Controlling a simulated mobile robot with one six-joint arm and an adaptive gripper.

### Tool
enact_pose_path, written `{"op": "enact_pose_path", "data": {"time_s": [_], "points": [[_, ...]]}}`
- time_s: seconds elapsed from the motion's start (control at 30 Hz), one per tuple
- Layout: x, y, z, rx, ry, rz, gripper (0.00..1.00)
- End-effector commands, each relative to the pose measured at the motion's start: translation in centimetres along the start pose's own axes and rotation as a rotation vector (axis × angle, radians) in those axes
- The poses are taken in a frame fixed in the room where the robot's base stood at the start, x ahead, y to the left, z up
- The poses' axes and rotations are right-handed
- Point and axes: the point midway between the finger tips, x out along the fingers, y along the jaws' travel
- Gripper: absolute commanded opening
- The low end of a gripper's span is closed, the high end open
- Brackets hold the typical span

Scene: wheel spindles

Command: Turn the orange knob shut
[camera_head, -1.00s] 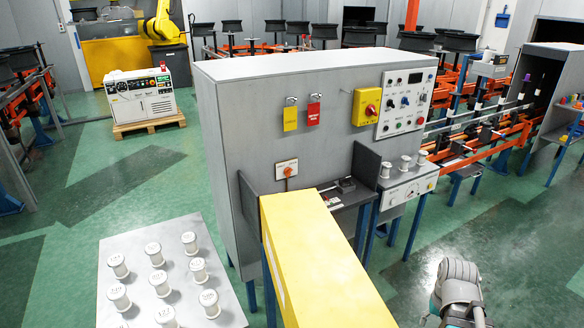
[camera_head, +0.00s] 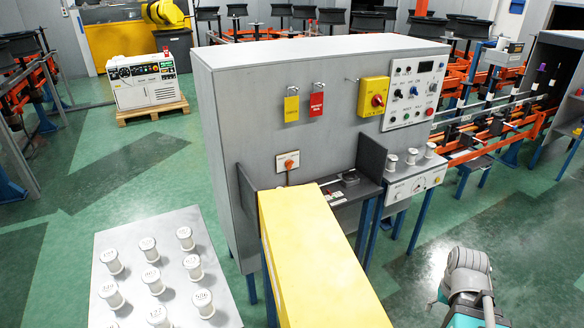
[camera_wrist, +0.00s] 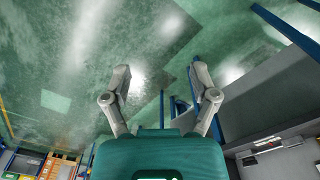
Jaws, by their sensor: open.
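A small orange knob (camera_head: 289,164) sits on a white plate low on the front of the grey cabinet (camera_head: 229,110), just above the far end of a long yellow cover. My gripper (camera_wrist: 160,70) is open and empty in the wrist view, its two fingers spread wide over the green floor. The knob is not visible in the wrist view.
The yellow cover (camera_head: 314,250) juts toward me below the knob. A grey side plate (camera_head: 371,163) stands to its right. A table (camera_head: 227,303) with several white spools is at lower left. A yellow box with a red knob (camera_head: 377,100) is higher up. Green floor lies open at right.

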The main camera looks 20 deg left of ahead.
Motion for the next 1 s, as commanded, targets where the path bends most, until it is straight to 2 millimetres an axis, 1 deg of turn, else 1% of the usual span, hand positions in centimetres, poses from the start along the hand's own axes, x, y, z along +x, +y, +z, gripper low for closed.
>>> {"op": "enact_pose_path", "data": {"time_s": [0.17, 0.27, 0.47, 0.6, 0.8, 0.87, 0.97, 1.0], "points": [[1.5, 0.0, -0.9, 0.002, 0.022, 0.014, 0.97], [2.9, 0.1, -1.9, 0.004, 0.048, 0.030, 0.97], [6.5, 0.4, -4.5, 0.004, 0.122, 0.074, 0.97], [9.0, 0.5, -6.8, 0.008, 0.189, 0.111, 0.97], [11.8, 0.3, -10.5, 0.005, 0.298, 0.167, 0.97], [12.3, 0.1, -11.8, 0.004, 0.338, 0.186, 0.97], [12.7, -0.4, -14.6, -0.006, 0.426, 0.226, 0.97], [12.5, -0.6, -15.8, -0.011, 0.466, 0.244, 0.97]]}}
